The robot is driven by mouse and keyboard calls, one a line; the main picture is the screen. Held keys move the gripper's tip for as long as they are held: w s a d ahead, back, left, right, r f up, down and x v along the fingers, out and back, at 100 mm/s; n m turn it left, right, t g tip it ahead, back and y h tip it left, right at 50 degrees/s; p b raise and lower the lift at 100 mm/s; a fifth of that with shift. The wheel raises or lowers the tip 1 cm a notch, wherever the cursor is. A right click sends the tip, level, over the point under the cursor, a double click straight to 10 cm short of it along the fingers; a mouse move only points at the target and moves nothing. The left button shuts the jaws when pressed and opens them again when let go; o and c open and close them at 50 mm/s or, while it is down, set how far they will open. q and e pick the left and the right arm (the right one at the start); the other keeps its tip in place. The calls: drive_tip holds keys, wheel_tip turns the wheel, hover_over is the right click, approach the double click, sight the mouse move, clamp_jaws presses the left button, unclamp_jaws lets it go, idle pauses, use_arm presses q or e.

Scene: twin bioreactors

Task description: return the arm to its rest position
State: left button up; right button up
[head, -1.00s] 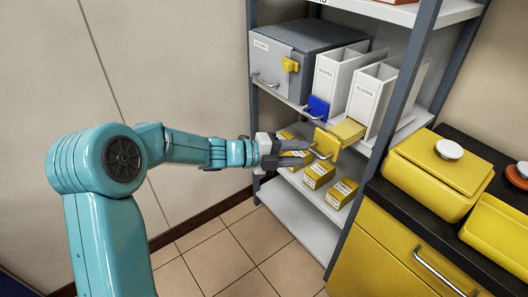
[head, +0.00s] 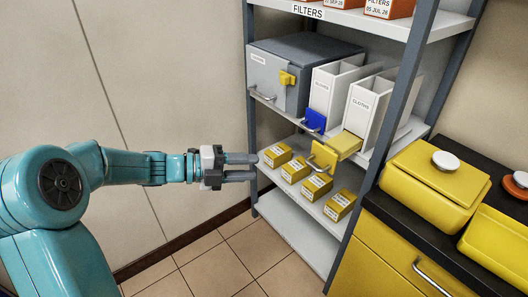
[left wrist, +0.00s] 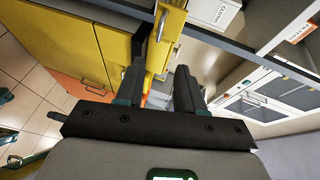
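My left arm (head: 120,165) reaches in from the left in the head view. Its gripper (head: 255,167) points right toward the shelf unit, with two grey fingers apart and nothing between them. The fingertips are near the left end of the shelf with the small yellow boxes and seem clear of them, though depth is hard to judge. In the left wrist view, the gripper (left wrist: 157,82) also shows two dark, separated fingers, with yellow and white surfaces beyond. My right gripper is not in view.
The grey shelf unit (head: 400,105) holds a grey case (head: 292,70), white boxes (head: 366,108), blue (head: 315,121) and yellow (head: 323,156) tabs, and small yellow boxes (head: 316,186). A yellow cabinet (head: 385,255) stands right. Tiled floor (head: 225,265) is open below the arm.

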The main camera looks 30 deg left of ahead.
use_arm(q)
drive_tip(key=w+d+f+n+g+h+p, duration=0.1)
drive_tip(key=d+f+n+p, duration=0.3)
drive_tip(key=d, duration=0.6)
drive_tip(key=w+d+f+n+g+p, duration=0.1)
drive_tip(key=d+f+n+p, duration=0.25)
drive_tip(key=d+f, duration=0.45)
drive_tip(key=s+d+f+n+g+y, duration=0.2)
drive_tip(key=s+d+f+n+y, duration=0.3)
drive_tip(key=f+n, duration=0.4)
drive_tip(key=s+a+f+n+g+y, duration=0.1)
drive_tip(key=s+f+n+g, duration=0.2)
drive_tip(key=s, duration=0.5)
drive_tip(key=s+a+f+n+g+y, duration=0.1)
drive_tip(key=s+f+n+g, duration=0.3)
drive_tip(key=s+n, duration=0.4)
drive_tip(key=shift+s+a+f+y+p, duration=0.3)
drive_tip(key=shift+s+f+p, duration=0.15)
drive_tip(key=shift+f, duration=0.1)
